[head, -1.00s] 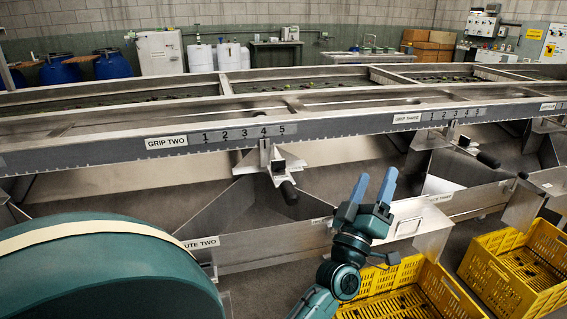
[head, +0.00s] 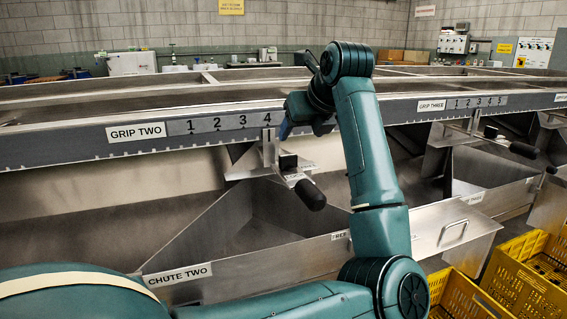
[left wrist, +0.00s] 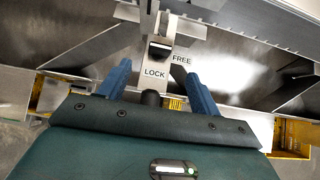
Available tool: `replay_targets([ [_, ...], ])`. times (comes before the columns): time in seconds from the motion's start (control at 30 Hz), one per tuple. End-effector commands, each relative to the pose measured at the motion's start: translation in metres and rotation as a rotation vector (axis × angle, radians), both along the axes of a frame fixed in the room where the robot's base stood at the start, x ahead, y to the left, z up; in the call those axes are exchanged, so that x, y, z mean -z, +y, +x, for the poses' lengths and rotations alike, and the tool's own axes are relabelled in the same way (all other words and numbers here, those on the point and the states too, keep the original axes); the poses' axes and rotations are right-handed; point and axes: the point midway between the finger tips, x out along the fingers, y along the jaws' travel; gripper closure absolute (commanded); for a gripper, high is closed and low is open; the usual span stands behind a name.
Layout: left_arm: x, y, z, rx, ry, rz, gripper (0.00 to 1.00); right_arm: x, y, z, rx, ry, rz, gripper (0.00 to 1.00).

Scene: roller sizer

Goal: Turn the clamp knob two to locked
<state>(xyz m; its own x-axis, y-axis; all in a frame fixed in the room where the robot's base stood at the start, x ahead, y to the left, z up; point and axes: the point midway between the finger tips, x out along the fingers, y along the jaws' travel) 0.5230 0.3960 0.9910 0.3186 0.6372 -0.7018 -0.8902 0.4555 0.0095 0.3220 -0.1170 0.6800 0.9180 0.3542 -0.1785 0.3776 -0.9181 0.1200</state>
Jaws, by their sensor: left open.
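The clamp under the GRIP TWO rail has a metal bracket with a black block (head: 288,160) and a black handle grip (head: 310,193) slanting down to the right. In the left wrist view the black block (left wrist: 160,48) sits above a plate marked LOCK (left wrist: 155,73) and FREE (left wrist: 181,60). The dark handle end (left wrist: 151,98) shows between the fingers, near the palm. My left gripper (left wrist: 160,78) is open, with blue fingers apart on either side of the LOCK label. In the head view the left gripper (head: 290,128) is above the clamp, partly hidden by my arm. Contact cannot be told.
The rail (head: 210,127) with numbers 1 to 5 runs across above. The CHUTE TWO wall (head: 250,255) lies below the clamp. Another clamp handle (head: 524,150) is by GRIP THREE. Yellow crates (head: 465,298) stand at lower right.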

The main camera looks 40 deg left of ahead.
Motion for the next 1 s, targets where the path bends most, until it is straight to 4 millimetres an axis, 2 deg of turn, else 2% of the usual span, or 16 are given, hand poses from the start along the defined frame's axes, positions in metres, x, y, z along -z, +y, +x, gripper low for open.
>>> replay_targets([
  [0.17, 0.013, 0.009, 0.006, 0.006, -0.003, -0.016, 0.36, 0.001, 0.001, 0.0, -0.004, -0.021, 0.0, 0.64],
  [0.6, 0.075, 0.064, 0.034, 0.003, -0.001, -0.012, 0.36, 0.0, 0.005, 0.002, -0.022, -0.125, 0.008, 0.64],
  [0.8, 0.089, 0.078, 0.041, 0.004, -0.004, -0.011, 0.36, -0.002, 0.006, 0.002, -0.028, -0.153, 0.01, 0.64],
  [1.0, 0.092, 0.08, 0.043, 0.005, -0.004, -0.012, 0.36, -0.002, 0.006, 0.002, -0.029, -0.16, 0.011, 0.64],
])
